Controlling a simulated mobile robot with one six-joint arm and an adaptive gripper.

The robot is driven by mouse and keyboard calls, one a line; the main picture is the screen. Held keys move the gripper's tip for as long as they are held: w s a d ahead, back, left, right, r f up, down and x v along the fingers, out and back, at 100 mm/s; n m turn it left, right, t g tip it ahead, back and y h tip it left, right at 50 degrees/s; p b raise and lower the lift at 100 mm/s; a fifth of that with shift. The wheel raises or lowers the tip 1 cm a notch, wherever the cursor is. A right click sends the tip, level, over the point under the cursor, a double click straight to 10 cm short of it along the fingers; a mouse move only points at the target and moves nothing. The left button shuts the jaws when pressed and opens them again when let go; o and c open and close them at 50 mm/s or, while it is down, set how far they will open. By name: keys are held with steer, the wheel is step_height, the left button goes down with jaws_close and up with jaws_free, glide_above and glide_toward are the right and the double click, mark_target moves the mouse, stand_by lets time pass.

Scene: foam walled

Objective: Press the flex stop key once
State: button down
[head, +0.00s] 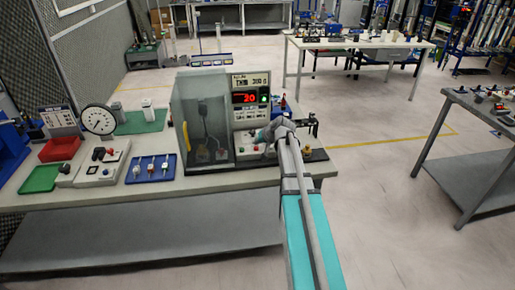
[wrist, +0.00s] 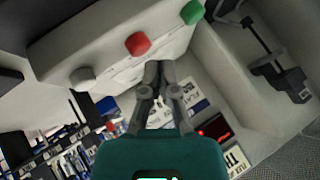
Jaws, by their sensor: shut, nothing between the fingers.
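The machine (head: 218,100) with a clear-fronted chamber and a red lit display (head: 245,98) stands on the workbench. In the wrist view a pale panel carries a red key (wrist: 138,43), a green key (wrist: 192,12) and a grey key (wrist: 82,75). I cannot read which one is the flex stop key. My gripper (wrist: 158,68) is shut and empty, with its tips close to the red key in the picture; I cannot tell whether they touch. In the head view my arm covers part of the machine's lower front.
A blue tray (head: 151,168) with small parts, a red bin (head: 60,149), a green tray (head: 40,178) and a round dial gauge (head: 98,120) stand left of the machine. A grey table (head: 485,120) stands at the right, with open floor (head: 385,165) between.

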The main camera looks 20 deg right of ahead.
mark_target(256, 148)
steer(key=shift+f+b, duration=0.8)
steer(key=shift+f, duration=0.05)
stand_by(1.1)
steer(key=shift+r, duration=0.1)
steer(key=shift+r+p, duration=0.85)
steer(key=shift+p, duration=0.15)
steer(key=shift+r+p, duration=2.5)
steer(key=shift+w, duration=0.1)
steer(key=shift+a+f, duration=0.1)
steer(key=shift+a, duration=0.05)
steer(key=s+a+f+n+g+h, duration=0.1)
steer(key=s+a+g, duration=0.2)
steer(key=s+a, duration=0.4)
steer(key=s+a+f+n+g+h, duration=0.1)
steer(key=s+a+f+n+g, duration=0.1)
steer(key=s+a, duration=0.5)
steer(key=s+a+f+n+g+h, duration=0.1)
steer(key=s+a+f+n+g, duration=0.1)
steer(key=s+a, duration=0.6)
steer(key=s+g, duration=0.1)
steer(key=s, duration=0.2)
steer(key=shift+s+f+g, duration=0.25)
steer(key=shift+g, duration=0.05)
